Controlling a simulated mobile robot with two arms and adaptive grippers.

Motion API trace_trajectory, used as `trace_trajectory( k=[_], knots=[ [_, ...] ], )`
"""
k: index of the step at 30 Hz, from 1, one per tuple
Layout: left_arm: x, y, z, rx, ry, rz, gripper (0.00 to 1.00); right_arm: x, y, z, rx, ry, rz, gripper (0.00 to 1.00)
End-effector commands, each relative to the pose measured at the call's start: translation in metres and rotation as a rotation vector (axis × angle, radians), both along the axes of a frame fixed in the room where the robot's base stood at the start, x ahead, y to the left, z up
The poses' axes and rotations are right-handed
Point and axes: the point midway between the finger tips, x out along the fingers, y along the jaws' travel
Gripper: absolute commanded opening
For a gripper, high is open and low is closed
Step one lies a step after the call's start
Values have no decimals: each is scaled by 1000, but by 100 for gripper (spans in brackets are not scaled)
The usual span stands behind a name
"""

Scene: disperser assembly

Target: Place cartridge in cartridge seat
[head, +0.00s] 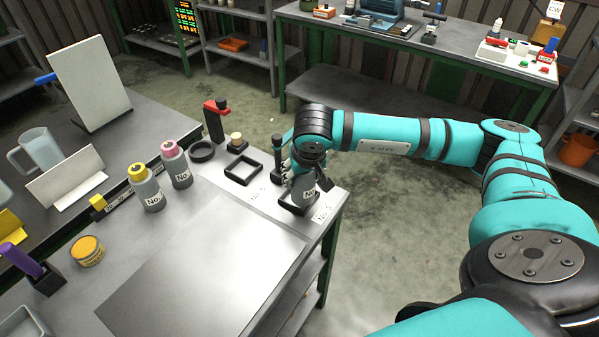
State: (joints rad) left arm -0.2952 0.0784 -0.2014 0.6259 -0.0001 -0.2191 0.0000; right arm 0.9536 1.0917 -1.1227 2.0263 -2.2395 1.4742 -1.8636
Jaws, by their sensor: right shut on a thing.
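My right gripper (304,172) is above the right corner of the near table, pointing down. It is shut on a grey bottle-like cartridge (304,189) with a white "No" label; the gripper and wrist hide its top. The cartridge's lower end is at a dark square frame, seemingly a cartridge seat (298,207), on the table. I cannot tell whether the cartridge rests fully in it. An empty dark square frame (243,168) lies to the left. My left gripper is not in view.
A black ring (202,152) and a red-topped stand (214,120) are behind. The table's right edge is close to the cartridge.

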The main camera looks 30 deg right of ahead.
Motion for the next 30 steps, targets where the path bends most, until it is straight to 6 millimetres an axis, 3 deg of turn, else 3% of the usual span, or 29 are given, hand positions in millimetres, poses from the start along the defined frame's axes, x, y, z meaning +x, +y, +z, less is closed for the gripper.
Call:
trace_trajectory(
  k=[3,7,11,19,30],
  knots=[
    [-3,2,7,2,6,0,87,19,-5,2,1,-4,-1,0],
    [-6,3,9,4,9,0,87,27,-7,0,1,-5,1,0],
    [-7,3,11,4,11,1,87,28,-8,-5,-1,-3,1,0],
    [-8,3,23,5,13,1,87,28,-7,-34,1,-3,1,0],
    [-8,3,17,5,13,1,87,28,-8,-40,0,-5,0,0]
  ],
)
